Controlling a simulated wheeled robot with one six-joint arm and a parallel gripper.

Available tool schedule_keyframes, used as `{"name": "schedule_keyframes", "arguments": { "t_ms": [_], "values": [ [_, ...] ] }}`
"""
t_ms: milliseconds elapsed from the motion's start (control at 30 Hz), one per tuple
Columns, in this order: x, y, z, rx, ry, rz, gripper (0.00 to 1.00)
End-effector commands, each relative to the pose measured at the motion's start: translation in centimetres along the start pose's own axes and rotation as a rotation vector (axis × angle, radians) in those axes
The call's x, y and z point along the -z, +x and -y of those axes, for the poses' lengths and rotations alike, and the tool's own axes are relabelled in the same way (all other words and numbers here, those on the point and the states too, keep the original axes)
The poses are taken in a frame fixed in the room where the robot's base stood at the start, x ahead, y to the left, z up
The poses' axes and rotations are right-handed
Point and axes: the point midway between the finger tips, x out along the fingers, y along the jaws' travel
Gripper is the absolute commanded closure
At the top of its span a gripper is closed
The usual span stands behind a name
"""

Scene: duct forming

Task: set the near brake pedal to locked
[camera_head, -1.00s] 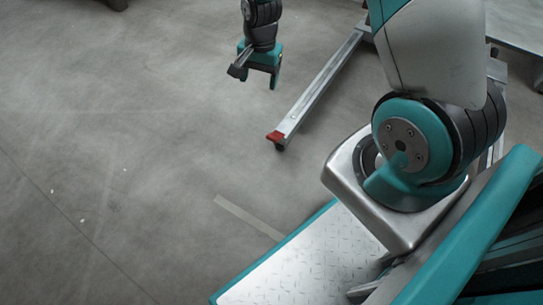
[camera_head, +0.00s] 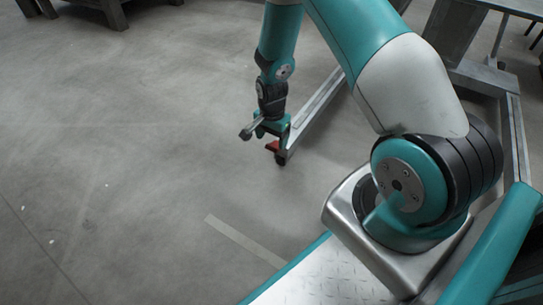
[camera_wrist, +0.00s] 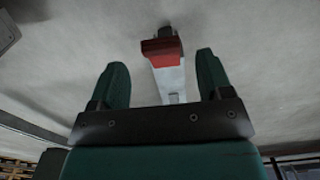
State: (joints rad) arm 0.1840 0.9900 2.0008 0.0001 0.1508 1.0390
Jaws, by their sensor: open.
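The near brake pedal (camera_head: 272,146) is a small red piece at the end of a grey metal leg (camera_head: 315,112), over a dark caster. In the head view my gripper (camera_head: 271,133) hangs just above it and partly covers it. In the wrist view the red pedal (camera_wrist: 162,50) shows between and beyond the two dark green fingertips of my gripper (camera_wrist: 161,66). The fingers are apart with nothing between them that I can see gripped. I cannot tell whether the pedal touches a finger, or whether it is up or down.
The leg runs back to a grey metal frame (camera_head: 480,75) at upper right. Dark wooden furniture (camera_head: 115,14) stands at the top left. The concrete floor (camera_head: 130,150) left of the gripper is clear, with a pale strip (camera_head: 243,240) on it.

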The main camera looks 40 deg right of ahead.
Motion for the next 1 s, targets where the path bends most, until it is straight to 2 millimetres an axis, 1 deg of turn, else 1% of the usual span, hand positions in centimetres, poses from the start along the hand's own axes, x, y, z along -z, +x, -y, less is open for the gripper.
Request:
{"name": "schedule_keyframes", "arguments": {
  "t_ms": [33,100,233,400,667,700,867,900,1000],
  "values": [
    [0.0,1.8,0.0,-0.001,0.0,0.001,0.28],
    [0.0,3.0,0.0,-0.001,0.0,0.001,0.28],
    [0.0,4.5,0.0,0.0,-0.001,0.0,0.28],
    [0.0,5.3,0.0,0.001,-0.001,0.0,0.28],
    [0.0,5.3,0.0,0.001,-0.001,0.0,0.28],
    [0.0,5.3,0.0,0.001,-0.001,0.0,0.3],
    [0.0,5.3,0.0,0.0,-0.001,0.0,0.67],
    [0.0,5.3,0.0,0.0,-0.001,0.0,0.76],
    [0.0,5.3,0.0,0.0,-0.001,0.0,0.96]
  ]
}}
